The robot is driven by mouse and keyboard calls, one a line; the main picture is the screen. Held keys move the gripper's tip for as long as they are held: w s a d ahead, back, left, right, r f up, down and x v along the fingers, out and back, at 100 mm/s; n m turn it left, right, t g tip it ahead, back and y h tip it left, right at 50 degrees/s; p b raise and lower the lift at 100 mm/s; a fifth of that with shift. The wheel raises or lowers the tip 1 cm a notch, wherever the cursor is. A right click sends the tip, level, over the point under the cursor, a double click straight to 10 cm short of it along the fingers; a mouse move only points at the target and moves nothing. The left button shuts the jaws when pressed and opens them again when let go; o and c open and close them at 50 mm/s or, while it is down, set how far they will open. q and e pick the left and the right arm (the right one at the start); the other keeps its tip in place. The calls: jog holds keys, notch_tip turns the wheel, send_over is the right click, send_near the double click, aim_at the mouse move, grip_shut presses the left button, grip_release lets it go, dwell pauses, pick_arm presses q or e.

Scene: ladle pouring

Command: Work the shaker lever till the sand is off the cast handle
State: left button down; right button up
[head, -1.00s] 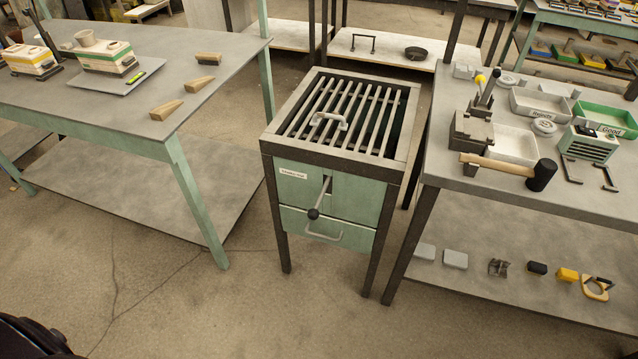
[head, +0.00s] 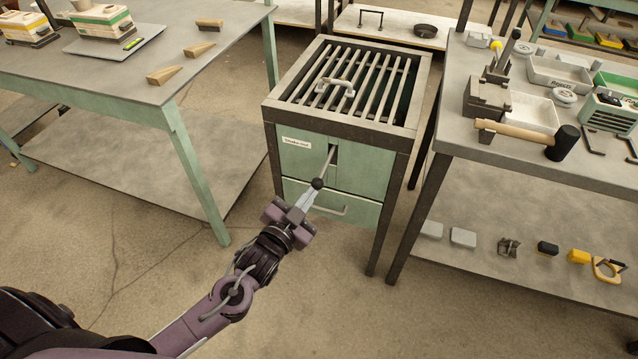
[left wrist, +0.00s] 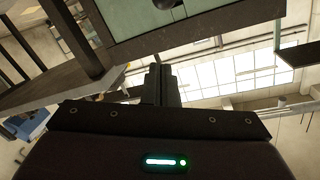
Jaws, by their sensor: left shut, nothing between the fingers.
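The cast handle (head: 337,87) is a light grey bracket lying on the bars of the shaker's grate (head: 312,100). Whether sand clings to it is too small to tell. The shaker lever (head: 327,166) is a thin rod sloping down out of a slot in the green front, with a dark ball knob (head: 317,183) at its end. My left gripper (head: 311,194) is shut and empty, its fingertips at or just below the knob; I cannot tell whether they touch. The left wrist view shows the closed fingers (left wrist: 160,84) pointing toward the knob (left wrist: 167,3). My right gripper is not in view.
A pale drawer handle (head: 328,210) sits just below the lever. A bench with a mallet (head: 563,142) and trays (head: 557,72) stands at the right. The floor in front is clear.

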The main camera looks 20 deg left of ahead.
aim_at(319, 182)
pick_arm(q)
jog(key=shift+w, duration=0.1)
jog(key=r+x, duration=0.1)
jog(key=x, duration=0.9)
jog(key=f, duration=0.1)
jog(key=s+a+f, duration=0.1)
jog(key=a+f, duration=0.1)
jog(key=f, duration=0.1)
jog(key=shift+s, duration=0.2)
jog(key=shift+f, duration=0.2)
